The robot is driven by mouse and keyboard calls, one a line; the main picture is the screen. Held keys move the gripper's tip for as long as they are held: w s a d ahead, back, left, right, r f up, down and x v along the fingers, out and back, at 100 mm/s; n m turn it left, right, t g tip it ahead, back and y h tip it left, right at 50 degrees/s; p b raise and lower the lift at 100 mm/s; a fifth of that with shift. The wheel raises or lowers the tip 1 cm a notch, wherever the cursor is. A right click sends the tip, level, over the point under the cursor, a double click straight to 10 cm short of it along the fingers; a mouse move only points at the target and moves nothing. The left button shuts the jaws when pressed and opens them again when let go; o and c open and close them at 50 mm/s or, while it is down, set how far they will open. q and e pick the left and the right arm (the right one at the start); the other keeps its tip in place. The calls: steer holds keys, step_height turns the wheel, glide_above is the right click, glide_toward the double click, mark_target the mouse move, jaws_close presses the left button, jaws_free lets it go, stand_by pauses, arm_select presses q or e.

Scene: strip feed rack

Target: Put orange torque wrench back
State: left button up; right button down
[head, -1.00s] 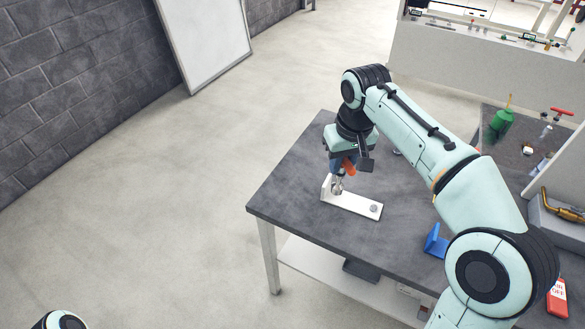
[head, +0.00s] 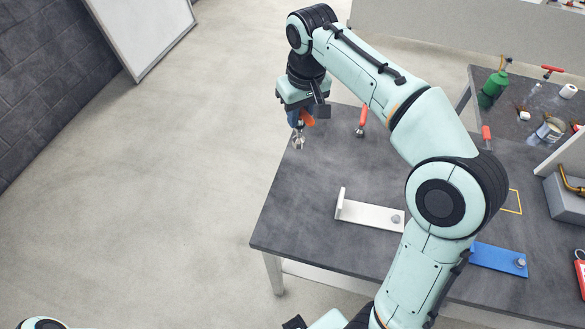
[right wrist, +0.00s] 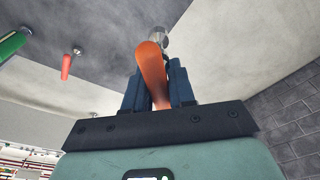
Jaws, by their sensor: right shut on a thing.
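My right gripper (head: 297,117) is shut on the orange torque wrench (head: 308,118). The wrench has an orange handle and a shiny metal head that hangs below the fingers, over the far left edge of the dark table. In the right wrist view the orange handle (right wrist: 152,72) sits between the two dark fingers (right wrist: 157,84), with the metal head beyond. A white bracket (head: 370,214) with an upright end plate and a round knob lies on the table, apart from the gripper, with nothing in it. My left gripper is out of view.
Another red-orange-handled tool (head: 362,119) stands near the table's back edge, just right of the gripper. A blue bracket (head: 498,258) lies at the front right. A green bottle (head: 494,89) and a can (head: 549,131) stand at the back right. Open floor lies left of the table.

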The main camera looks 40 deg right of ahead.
mark_target(299, 140)
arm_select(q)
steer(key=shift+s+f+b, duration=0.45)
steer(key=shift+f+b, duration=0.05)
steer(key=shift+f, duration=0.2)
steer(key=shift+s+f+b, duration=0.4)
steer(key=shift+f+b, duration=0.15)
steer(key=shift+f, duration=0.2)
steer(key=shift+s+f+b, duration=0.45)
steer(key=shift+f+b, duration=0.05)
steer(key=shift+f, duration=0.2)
arm_select(e)
step_height(299, 140, down, 18)
steer(key=shift+s, duration=0.2)
steer(key=shift+f, duration=0.2)
steer(key=c, duration=0.9)
jaws_free()
steer(key=shift+c, duration=0.2)
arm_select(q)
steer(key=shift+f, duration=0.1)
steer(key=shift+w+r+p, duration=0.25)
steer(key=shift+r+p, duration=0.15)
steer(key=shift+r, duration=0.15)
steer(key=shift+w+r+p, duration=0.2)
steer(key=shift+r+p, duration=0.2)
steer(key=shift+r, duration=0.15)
arm_select(e)
step_height(299, 140, up, 12)
steer(key=s, duration=0.1)
steer(key=shift+s, duration=0.4)
